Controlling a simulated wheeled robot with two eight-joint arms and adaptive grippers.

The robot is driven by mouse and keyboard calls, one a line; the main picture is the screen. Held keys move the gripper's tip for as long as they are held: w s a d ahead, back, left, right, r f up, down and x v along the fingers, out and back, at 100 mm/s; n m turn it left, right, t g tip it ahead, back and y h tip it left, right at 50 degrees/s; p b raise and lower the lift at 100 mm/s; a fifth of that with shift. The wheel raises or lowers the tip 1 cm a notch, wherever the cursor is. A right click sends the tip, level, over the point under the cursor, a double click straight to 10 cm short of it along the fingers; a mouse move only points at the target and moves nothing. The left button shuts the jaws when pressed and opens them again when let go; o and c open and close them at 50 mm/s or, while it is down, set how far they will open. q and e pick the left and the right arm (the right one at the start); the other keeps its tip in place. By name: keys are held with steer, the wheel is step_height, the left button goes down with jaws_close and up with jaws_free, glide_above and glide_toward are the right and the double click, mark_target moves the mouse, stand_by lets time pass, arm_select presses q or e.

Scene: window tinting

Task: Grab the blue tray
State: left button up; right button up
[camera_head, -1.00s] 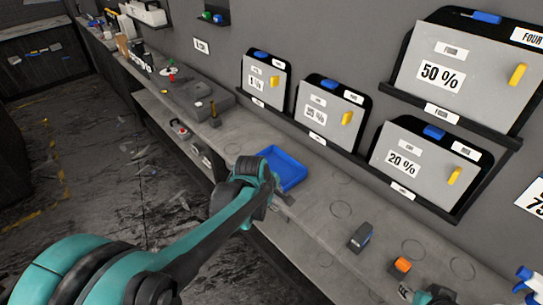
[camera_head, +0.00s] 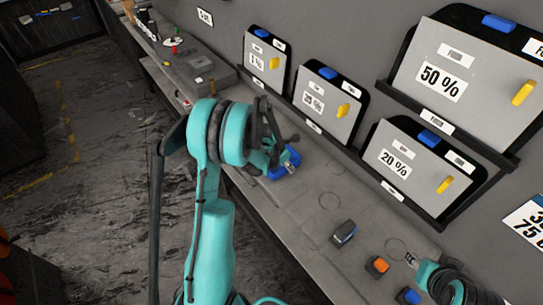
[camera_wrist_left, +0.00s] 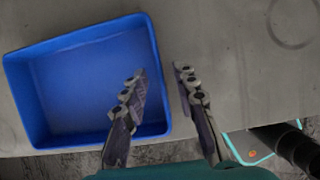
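The blue tray (camera_wrist_left: 60,95) lies on the grey bench. In the left wrist view it is an empty rectangular tray filling the left half. In the head view, only part of the tray (camera_head: 292,160) shows, as my left arm covers the rest. My left gripper (camera_wrist_left: 160,72) is open above the tray's right wall. One finger is over the tray's inside and the other is outside it, over the bench. Whether the fingers touch the wall cannot be told. Part of my right arm shows at the lower right of the head view; its fingertips are not clear.
On the bench (camera_head: 310,215) to the right stand a dark grey block (camera_head: 343,233) and an orange-topped block (camera_head: 377,266). Panels marked with percentages, such as 20 % (camera_head: 397,165), hang on the wall behind. The bench between tray and blocks is clear.

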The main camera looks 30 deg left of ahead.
arm_select(q)
steer(key=shift+x, duration=1.1)
steer(key=shift+c, duration=0.2)
jaws_close()
steer(key=shift+r, duration=0.1)
